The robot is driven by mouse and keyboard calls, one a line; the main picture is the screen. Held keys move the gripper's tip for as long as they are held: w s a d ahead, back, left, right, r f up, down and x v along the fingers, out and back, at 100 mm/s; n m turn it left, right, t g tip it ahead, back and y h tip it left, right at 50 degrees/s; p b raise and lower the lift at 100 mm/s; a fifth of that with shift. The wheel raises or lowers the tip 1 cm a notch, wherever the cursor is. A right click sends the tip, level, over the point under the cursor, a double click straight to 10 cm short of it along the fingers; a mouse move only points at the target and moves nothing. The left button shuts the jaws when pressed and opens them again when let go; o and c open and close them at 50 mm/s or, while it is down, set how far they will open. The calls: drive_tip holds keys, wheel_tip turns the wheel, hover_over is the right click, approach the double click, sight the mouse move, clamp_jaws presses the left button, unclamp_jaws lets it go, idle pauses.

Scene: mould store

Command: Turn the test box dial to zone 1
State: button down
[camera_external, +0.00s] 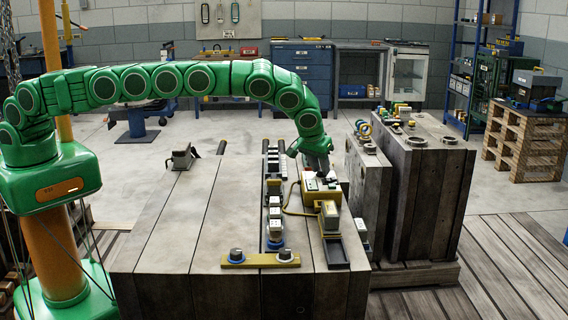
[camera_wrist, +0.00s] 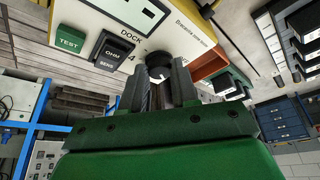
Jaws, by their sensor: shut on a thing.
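The test box (camera_external: 320,186) is a yellow-edged box with a pale panel on the right side of the large grey block's top. In the wrist view its panel (camera_wrist: 112,18) shows a green TEST button, a dark OHM switch and the word DOCK. The dark round dial (camera_wrist: 159,66) lies between the fingertips of my gripper (camera_wrist: 165,82). The gripper is shut on the dial, one finger on each side of it. In the external view my gripper (camera_external: 318,170) reaches down onto the box and hides the dial. The dial's setting and most zone marks are not readable.
The grey block (camera_external: 180,220) has a broad bare top at left. A row of connectors (camera_external: 274,215) runs left of the box, and a yellow bar with two knobs (camera_external: 260,260) lies at the front. A yellow cable (camera_external: 290,208) loops beside the box. More blocks (camera_external: 425,180) stand right.

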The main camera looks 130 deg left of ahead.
drive_tip(key=shift+r, duration=0.1)
drive_tip(key=c, duration=0.9)
unclamp_jaws()
drive_tip(key=shift+o, duration=0.2)
drive_tip(key=v, duration=0.7)
drive_tip(key=shift+d+r, duration=0.2)
drive_tip(key=shift+r, duration=0.1)
drive_tip(key=shift+w+r, duration=0.1)
